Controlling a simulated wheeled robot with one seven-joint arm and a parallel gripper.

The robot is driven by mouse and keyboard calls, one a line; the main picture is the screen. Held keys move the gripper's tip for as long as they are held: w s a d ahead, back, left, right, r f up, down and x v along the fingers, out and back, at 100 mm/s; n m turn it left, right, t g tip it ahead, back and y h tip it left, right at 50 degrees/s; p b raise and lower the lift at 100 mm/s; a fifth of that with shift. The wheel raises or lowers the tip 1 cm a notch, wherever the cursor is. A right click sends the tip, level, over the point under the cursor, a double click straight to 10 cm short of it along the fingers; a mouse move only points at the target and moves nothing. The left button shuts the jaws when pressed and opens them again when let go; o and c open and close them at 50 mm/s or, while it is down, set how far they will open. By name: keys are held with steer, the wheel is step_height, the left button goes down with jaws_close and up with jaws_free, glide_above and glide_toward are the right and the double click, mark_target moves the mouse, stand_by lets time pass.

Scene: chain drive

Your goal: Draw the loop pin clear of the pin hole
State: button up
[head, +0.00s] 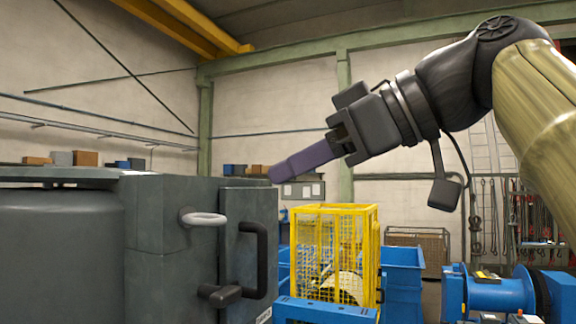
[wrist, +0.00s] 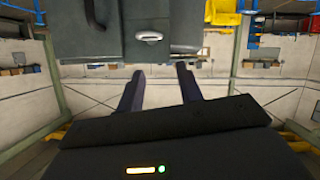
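The loop pin (head: 203,218) shows as a pale ring standing out from the front of a grey metal housing (head: 165,212). It also shows in the wrist view (wrist: 148,37), near the housing's edge. The pin hole is hidden behind the ring, so how deep the pin sits cannot be told. My gripper (head: 275,175) has purple fingers and hangs above and right of the ring, apart from it. In the wrist view my gripper (wrist: 160,70) has its two fingers spread with an empty gap between them. The ring lies beyond the fingertips.
A black bar handle (head: 259,262) and a dark knob (head: 220,294) stick out beside and below the ring. A yellow mesh cage (head: 333,252) and a blue bin (head: 402,283) stand behind to the right. The air between my gripper and the ring looks clear.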

steer(key=shift+a, duration=0.1)
steer(key=p, duration=0.3)
glide_toward(196, 216)
steer(key=a+f, duration=0.1)
steer(key=a, duration=0.1)
steer(key=a+f, duration=0.1)
steer(key=a, duration=0.1)
steer(key=a+f, duration=0.1)
steer(key=a, duration=0.1)
steer(key=shift+s+a, duration=0.25)
steer(key=shift+a, duration=0.1)
steer(key=shift+d, duration=0.1)
jaws_close()
